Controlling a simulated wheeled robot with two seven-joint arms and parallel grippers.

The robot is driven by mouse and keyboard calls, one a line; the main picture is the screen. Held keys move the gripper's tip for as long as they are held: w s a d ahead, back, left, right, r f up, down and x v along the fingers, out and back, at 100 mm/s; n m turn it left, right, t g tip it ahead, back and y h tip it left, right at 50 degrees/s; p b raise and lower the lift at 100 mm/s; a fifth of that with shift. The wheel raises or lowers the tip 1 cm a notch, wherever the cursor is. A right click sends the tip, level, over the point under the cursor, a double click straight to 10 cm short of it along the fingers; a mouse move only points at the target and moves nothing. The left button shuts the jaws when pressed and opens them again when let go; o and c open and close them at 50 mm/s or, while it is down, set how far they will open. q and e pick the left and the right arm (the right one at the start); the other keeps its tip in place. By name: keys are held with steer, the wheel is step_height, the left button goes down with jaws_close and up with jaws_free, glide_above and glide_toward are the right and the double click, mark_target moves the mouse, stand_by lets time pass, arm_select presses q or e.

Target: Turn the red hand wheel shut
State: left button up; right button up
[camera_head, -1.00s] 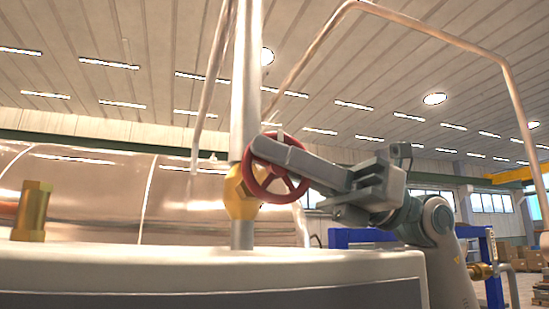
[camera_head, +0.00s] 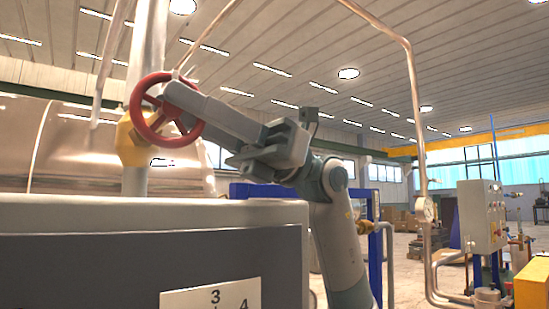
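The red hand wheel (camera_head: 140,122) sits on a yellow valve body (camera_head: 126,145) on a vertical metal pipe, at the upper left. My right gripper (camera_head: 180,95) reaches in from the right, with its fingers at the wheel and overlapping its upper right part. The fingers look close together in this side-on view, and I cannot tell whether they grip the rim or a spoke. My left gripper is not in view.
A grey and white cabinet (camera_head: 150,240) with a numbered label stands below the wheel, in front. A blue frame (camera_head: 374,232) and a pipe with a gauge (camera_head: 424,209) stand to the right. A control box (camera_head: 482,215) is at the far right.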

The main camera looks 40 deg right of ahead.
arm_select(q)
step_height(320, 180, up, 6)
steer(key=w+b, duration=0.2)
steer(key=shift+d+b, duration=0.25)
steer(key=shift+b, duration=0.05)
arm_select(e)
steer(key=v, duration=1.5)
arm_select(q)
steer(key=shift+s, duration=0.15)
